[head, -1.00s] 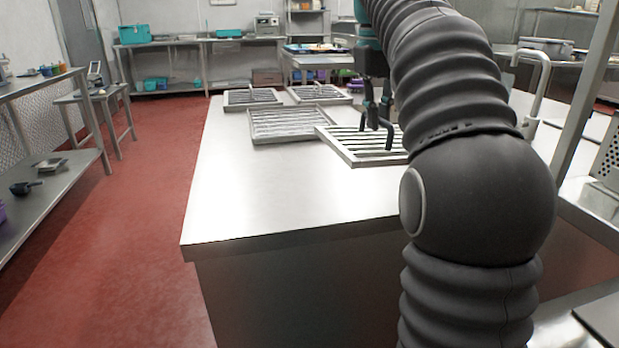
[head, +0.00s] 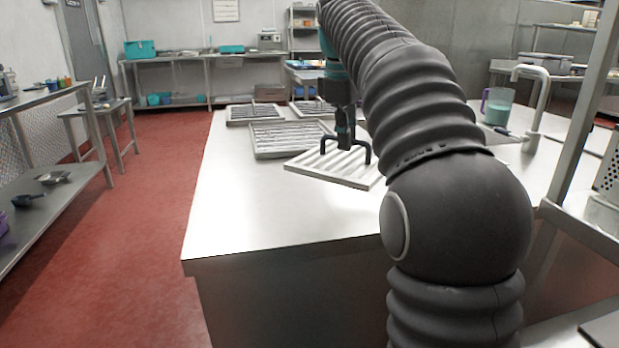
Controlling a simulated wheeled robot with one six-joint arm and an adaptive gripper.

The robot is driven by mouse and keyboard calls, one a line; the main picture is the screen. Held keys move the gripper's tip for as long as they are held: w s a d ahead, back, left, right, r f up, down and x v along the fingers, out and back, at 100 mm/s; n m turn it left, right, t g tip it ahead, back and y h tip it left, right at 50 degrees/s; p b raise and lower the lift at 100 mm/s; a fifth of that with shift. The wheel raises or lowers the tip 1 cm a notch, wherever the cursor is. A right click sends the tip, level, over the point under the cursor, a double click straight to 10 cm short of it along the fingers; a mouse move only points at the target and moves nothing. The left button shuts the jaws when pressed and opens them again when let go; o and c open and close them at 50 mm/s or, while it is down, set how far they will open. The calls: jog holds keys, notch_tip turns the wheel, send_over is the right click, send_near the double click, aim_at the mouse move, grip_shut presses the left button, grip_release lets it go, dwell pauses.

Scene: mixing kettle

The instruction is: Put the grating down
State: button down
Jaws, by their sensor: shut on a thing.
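My gripper (head: 345,137) is shut on the dark handle of a pale slatted metal grating (head: 327,168) over the steel counter. The grating is turned at an angle to the counter's edges, and its right end is hidden behind my arm. I cannot tell whether it touches the counter or hangs just above it. Its far edge is close to another framed grating (head: 287,139) that lies flat behind it; whether they touch is unclear.
Two more gratings lie farther back on the counter (head: 240,215), one at the left (head: 255,112) and one at the right (head: 309,109). The counter's front left part is bare. A jug (head: 497,107) and a bent tap (head: 534,100) stand at the right.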

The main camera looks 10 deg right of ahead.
aim_at(309, 155)
jog(key=w+a+f, duration=0.1)
jog(key=a, duration=0.1)
jog(key=w+a+f, duration=0.1)
jog(key=a+f, duration=0.1)
jog(key=w+a+f, duration=0.1)
jog(key=w+a, duration=0.1)
jog(key=shift+a+f+b, duration=0.25)
jog(key=shift+a+b, duration=0.05)
jog(key=shift+a, duration=0.05)
jog(key=shift+s+f+b, duration=0.1)
jog(key=shift+f+b, duration=0.5)
jog(key=shift+f, duration=1.4)
jog(key=c, duration=1.2)
grip_release()
jog(key=r, duration=0.3)
jog(key=a+r+p, duration=0.1)
jog(key=r, duration=0.2)
jog(key=s+r+p, duration=0.1)
jog(key=r, duration=0.3)
jog(key=shift+a, duration=0.15)
jog(key=shift+s+a+r, duration=0.1)
jog(key=shift+s+r, duration=0.15)
jog(key=shift+r, duration=0.6)
